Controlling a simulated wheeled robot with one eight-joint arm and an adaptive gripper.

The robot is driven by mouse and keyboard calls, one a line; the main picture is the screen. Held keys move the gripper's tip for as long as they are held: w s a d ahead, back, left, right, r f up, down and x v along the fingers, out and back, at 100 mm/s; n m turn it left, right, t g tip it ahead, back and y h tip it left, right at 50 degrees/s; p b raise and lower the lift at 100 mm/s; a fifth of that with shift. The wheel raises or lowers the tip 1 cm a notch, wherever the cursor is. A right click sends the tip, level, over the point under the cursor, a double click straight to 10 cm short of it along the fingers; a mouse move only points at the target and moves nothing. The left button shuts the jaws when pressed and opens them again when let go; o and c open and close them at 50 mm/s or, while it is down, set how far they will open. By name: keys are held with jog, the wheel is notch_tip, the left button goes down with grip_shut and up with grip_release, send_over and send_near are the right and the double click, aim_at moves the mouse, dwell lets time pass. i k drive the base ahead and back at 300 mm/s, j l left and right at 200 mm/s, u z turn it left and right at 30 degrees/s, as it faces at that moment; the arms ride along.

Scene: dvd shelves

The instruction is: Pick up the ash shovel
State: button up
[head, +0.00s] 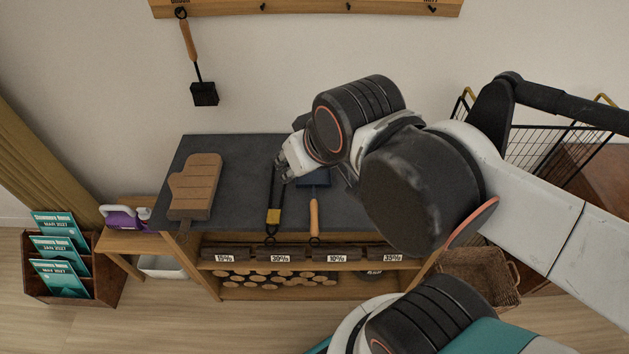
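A small shovel-like tool (313,205) with a wooden handle and a dark blue flat head lies on the dark tabletop (240,150); my arm partly hides its head. Another wooden-handled tool with a black square head (204,93) hangs from the wall rail at upper left. I cannot tell for sure which is the ash shovel. My gripper (281,172) is over the table, beside the blue head and close to the top of a long black tool with a yellow band (273,215). Its fingers are small and partly hidden, so its opening and any contact are unclear.
A brown mitt-shaped board (195,187) lies on the table's left. The wall rail (300,6) has free hooks. A magazine box (100,285) stands left; a wire basket (545,145) and a wicker basket (480,275) are right.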

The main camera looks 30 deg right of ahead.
aim_at(317, 178)
jog(key=i+j+z, duration=0.1)
jog(key=z, duration=0.35)
jog(key=j+z, duration=0.3)
jog(key=z, duration=0.15)
jog(key=j+z, duration=0.3)
jog(key=z, duration=0.15)
jog(key=j+z, duration=0.1)
jog(key=j, duration=0.5)
jog(key=j+z, duration=0.15)
jog(key=j, duration=0.45)
jog(key=k+j+z, duration=0.1)
jog(key=j, duration=0.5)
